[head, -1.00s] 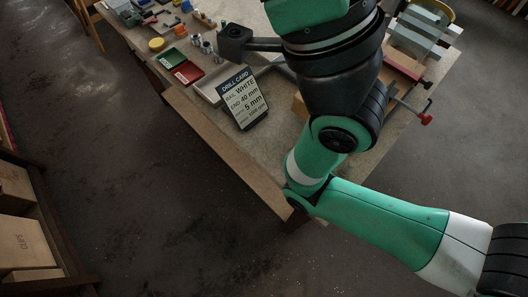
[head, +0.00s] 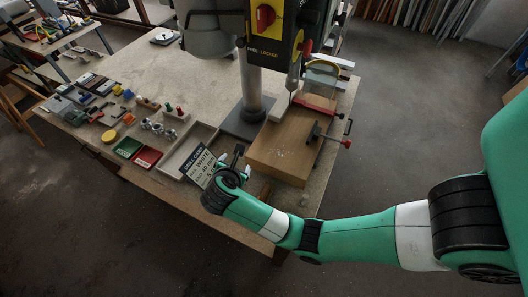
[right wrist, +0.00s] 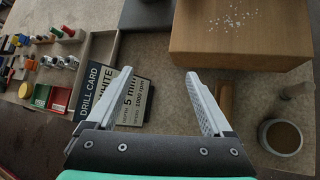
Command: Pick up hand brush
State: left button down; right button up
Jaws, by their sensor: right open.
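My right gripper (head: 236,160) is open and empty, above the front part of the workbench; its two spread fingers also show in the right wrist view (right wrist: 162,78). A brown wooden piece like a handle (right wrist: 225,98) lies just right of the right finger, partly hidden behind it. It may be the hand brush, but its bristles cannot be made out. It lies in front of the wooden block. My left gripper is not in view.
The drill card (head: 199,167) leans by a shallow tray (head: 170,160). A drill press column (head: 251,90) and large wooden block (head: 285,150) stand behind. A round cup (right wrist: 281,137) stands at right. Green (head: 129,147) and red (head: 147,158) trays lie left.

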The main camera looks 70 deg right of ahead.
aim_at(264, 190)
jog(key=s+a+f+g+y, duration=0.1)
jog(key=s+f, duration=0.1)
jog(key=s, duration=0.1)
jog(key=s+a+f+g+y+p, duration=0.1)
jog(key=s+f, duration=0.1)
jog(key=s+a+f+g+y+p, duration=0.1)
jog(key=s+a+f, duration=0.1)
jog(key=s, duration=0.1)
jog(key=shift+s+g, duration=0.35)
jog(key=shift+g, duration=0.05)
jog(key=shift+n, duration=0.3)
jog(key=x, duration=0.6)
jog(key=shift+b, duration=0.3)
jog(key=x, duration=0.2)
jog(key=b+x, duration=0.1)
jog(key=x, duration=0.2)
jog(key=shift+s+a+f, duration=0.2)
jog(key=shift+a+f, duration=0.05)
jog(key=shift+a, duration=0.05)
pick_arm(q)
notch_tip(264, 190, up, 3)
pick_arm(e)
grip_shut()
